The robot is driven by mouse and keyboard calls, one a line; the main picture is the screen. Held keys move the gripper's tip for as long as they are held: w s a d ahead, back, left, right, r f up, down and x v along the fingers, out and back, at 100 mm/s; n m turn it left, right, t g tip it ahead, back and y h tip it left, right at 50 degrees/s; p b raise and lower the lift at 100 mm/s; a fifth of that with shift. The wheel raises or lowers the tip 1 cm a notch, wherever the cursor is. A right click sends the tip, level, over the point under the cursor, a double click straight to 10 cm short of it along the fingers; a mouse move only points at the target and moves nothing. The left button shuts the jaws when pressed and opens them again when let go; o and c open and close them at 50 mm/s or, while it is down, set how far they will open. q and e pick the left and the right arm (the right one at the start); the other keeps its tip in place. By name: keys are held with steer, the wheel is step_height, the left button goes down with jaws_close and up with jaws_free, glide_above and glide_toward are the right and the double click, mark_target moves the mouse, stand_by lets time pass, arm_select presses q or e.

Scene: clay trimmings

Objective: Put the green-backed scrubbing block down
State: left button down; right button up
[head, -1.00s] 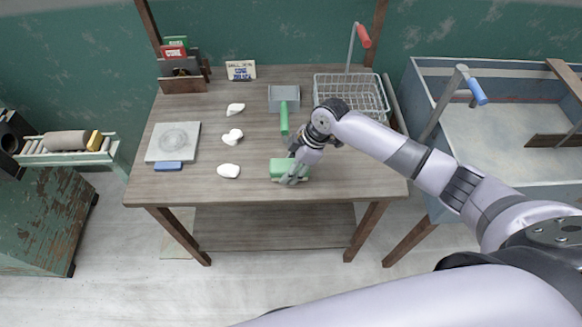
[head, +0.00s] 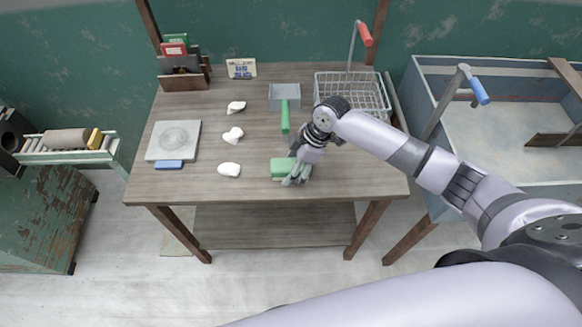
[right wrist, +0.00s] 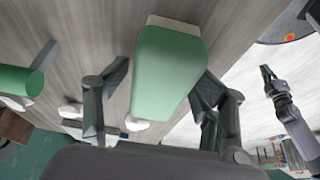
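The green-backed scrubbing block (head: 282,167) is on the wooden table near its front edge, green side up, with a pale underside. It also shows in the right wrist view (right wrist: 168,70), large and between the two fingers. My right gripper (head: 292,182) is at the block's right side, low over the table. In the right wrist view its fingers (right wrist: 162,72) are spread apart. A gap shows between the left finger and the block; the right finger overlaps the block's edge, and contact is unclear. A dark gripper, seemingly my left (right wrist: 267,74), shows small at the right wrist view's edge.
White clay lumps (head: 229,170) lie left of the block. A grey pan with a green handle (head: 285,116) is behind it. A wire basket (head: 350,92) stands back right, a grey slab (head: 173,141) at left. Table front right is clear.

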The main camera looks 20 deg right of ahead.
steer(key=b+v, duration=0.1)
steer(key=v, duration=1.1)
steer(key=shift+a+r, duration=0.1)
steer(key=shift+w, duration=0.1)
steer(key=s+a+f+m+t, duration=0.1)
steer(key=s+a+f+m, duration=0.1)
steer(key=s+a+f, duration=0.3)
steer(key=s+a+f+m+t, duration=0.1)
steer(key=s+a+f+m, duration=0.2)
steer(key=s, duration=0.4)
steer(key=s+d+m+h, duration=0.4)
steer(key=s+d+m, duration=0.45)
steer(key=s, duration=0.35)
step_height(320, 180, down, 27)
steer(key=s+g, duration=0.1)
steer(key=s+d+f, duration=0.1)
steer(key=s+f, duration=0.7)
steer(key=s+d+f+g, duration=0.1)
steer(key=s+d+f, duration=0.1)
steer(key=s+f, duration=0.6)
steer(key=shift+s+d+n, duration=0.25)
steer(key=shift+s+n, duration=0.2)
